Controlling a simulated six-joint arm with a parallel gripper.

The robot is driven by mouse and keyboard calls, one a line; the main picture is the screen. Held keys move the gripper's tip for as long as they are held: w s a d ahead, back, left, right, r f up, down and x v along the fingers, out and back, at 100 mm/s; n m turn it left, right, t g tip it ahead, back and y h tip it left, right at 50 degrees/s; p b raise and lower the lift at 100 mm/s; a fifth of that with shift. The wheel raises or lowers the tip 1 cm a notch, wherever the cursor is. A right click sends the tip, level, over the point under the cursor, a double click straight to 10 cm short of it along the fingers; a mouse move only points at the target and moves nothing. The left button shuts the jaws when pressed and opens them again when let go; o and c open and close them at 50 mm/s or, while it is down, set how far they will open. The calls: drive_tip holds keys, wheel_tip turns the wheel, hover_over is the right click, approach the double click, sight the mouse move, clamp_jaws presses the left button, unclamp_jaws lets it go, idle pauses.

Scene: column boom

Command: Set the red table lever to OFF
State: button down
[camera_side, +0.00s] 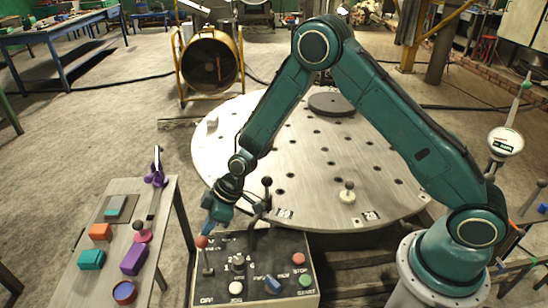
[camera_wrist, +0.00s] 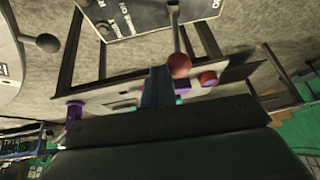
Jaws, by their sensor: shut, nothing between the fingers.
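The red-knobbed lever (camera_side: 202,242) stands at the left end of the dark control panel (camera_side: 270,243). Its stem looks nearly upright in the side view, and lettering that seems to read OFF lies on the panel below it. My gripper (camera_side: 213,222) is shut and empty, just above and slightly right of the red knob. In the wrist view my gripper fingers (camera_wrist: 158,88) are together, and the red knob (camera_wrist: 180,66) shows just right of their tips. I cannot tell whether they touch. The lever's other label is not readable.
The panel also carries a black-knobbed lever (camera_side: 267,182), a red button (camera_side: 299,259), a green button (camera_side: 305,281), a white button (camera_side: 236,288) and a blue switch (camera_side: 273,284). A side table (camera_side: 108,198) with coloured blocks stands left. A round perforated table (camera_side: 300,160) lies behind.

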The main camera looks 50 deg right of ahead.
sight(202, 243)
drive_tip(key=s+a, duration=0.1)
drive_tip(key=s+a+t+h, duration=0.2)
drive_tip(key=shift+a+r+n, duration=0.1)
drive_tip(key=shift+r+n, duration=0.25)
drive_tip(key=shift+n, duration=0.05)
drive_tip(key=shift+s+a+f+n+t+h, duration=0.25)
drive_tip(key=shift+s+a+t+h, duration=0.3)
drive_tip(key=shift+s+a, duration=0.5)
drive_tip(key=shift+s+a+f+n+t+h, duration=0.15)
drive_tip(key=shift+s+a+f+t+h, duration=0.3)
drive_tip(key=shift+s+a, duration=0.6)
drive_tip(key=shift+s, duration=0.1)
drive_tip(key=shift+s+r, duration=0.1)
drive_tip(key=v, duration=0.9)
drive_tip(key=shift+s+r, duration=0.25)
drive_tip(key=shift+s, duration=0.1)
